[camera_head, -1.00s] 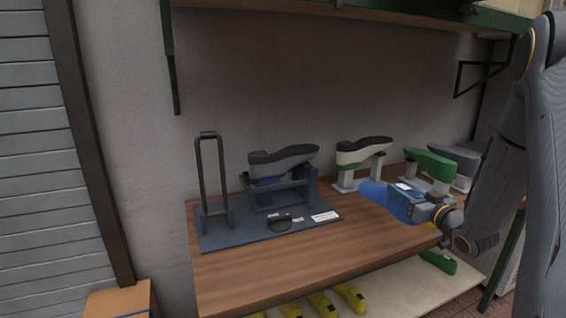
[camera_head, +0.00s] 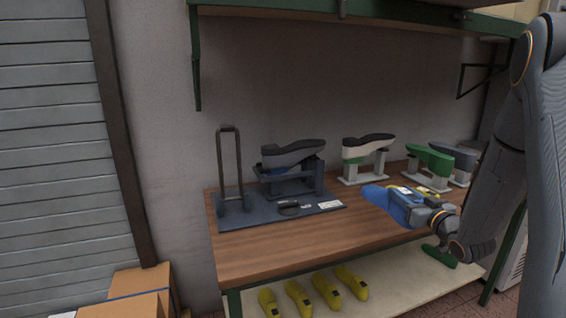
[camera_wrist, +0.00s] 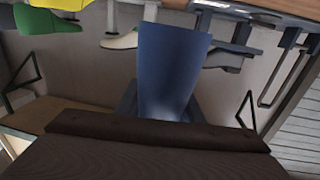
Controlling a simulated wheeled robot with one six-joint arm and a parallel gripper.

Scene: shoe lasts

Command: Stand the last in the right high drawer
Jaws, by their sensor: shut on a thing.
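My gripper (camera_head: 418,208) is in front of the right part of the bench, shut on a blue last (camera_head: 378,195). The held last points left, roughly level, above the bench's front edge in the picture. In the wrist view the blue last (camera_wrist: 172,70) fills the middle, with a dark brown textured piece (camera_wrist: 150,150) across the bottom that I cannot identify for sure. I cannot make out a drawer in either view.
The wooden bench (camera_head: 260,255) bears a dark stand (camera_head: 230,215) with a tall loop, a grey-and-blue last (camera_head: 290,155), a cream last (camera_head: 366,148) and a green last (camera_head: 428,158). Yellow lasts (camera_head: 325,288) lie on the lower shelf. Cardboard boxes (camera_head: 140,285) stand at lower left.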

